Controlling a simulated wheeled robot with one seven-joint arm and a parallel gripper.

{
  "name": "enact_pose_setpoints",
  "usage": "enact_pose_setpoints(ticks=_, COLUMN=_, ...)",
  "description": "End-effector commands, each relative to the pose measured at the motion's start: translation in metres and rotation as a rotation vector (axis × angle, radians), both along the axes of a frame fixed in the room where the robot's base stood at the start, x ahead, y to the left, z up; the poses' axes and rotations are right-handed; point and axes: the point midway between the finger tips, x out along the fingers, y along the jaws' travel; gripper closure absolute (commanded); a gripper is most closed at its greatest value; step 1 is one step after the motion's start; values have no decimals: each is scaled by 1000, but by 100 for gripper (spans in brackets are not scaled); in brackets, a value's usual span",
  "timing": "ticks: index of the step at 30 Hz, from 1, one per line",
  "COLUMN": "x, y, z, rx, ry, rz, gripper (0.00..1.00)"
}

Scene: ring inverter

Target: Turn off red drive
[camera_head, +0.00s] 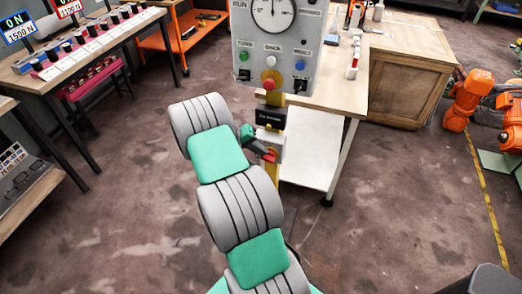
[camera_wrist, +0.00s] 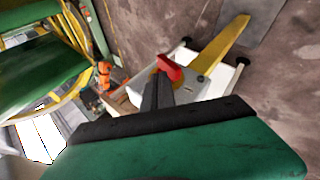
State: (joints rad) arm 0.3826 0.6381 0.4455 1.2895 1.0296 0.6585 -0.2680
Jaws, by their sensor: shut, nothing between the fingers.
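A red-framed display (camera_head: 68,7) is cut off at the top left of the head view; its small text is hard to read. Beside it a blue-framed display (camera_head: 17,28) reads ON. A red handle (camera_head: 270,157) sits on a yellow post below the grey control panel (camera_head: 272,40). In the wrist view the red handle (camera_wrist: 169,66) is on a light grey box, just beyond my fingertips. My gripper (camera_wrist: 158,78) is shut and empty, its dark fingers together, pointing towards the handle. I cannot tell whether they touch it. In the head view my arm partly hides the gripper.
A bench (camera_head: 85,45) with rows of switches stands at the left. A wooden cabinet (camera_head: 410,85) and an orange robot arm (camera_head: 462,100) stand at the right. Foreground floor is clear.

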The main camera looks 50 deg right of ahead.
Motion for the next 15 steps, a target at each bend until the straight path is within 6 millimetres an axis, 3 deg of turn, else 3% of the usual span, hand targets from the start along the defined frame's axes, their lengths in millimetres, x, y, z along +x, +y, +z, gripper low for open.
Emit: enact_pose_setpoints(ticks=15, x=-1, y=-1, z=14, rx=0, ry=-1, rz=-1, gripper=100)
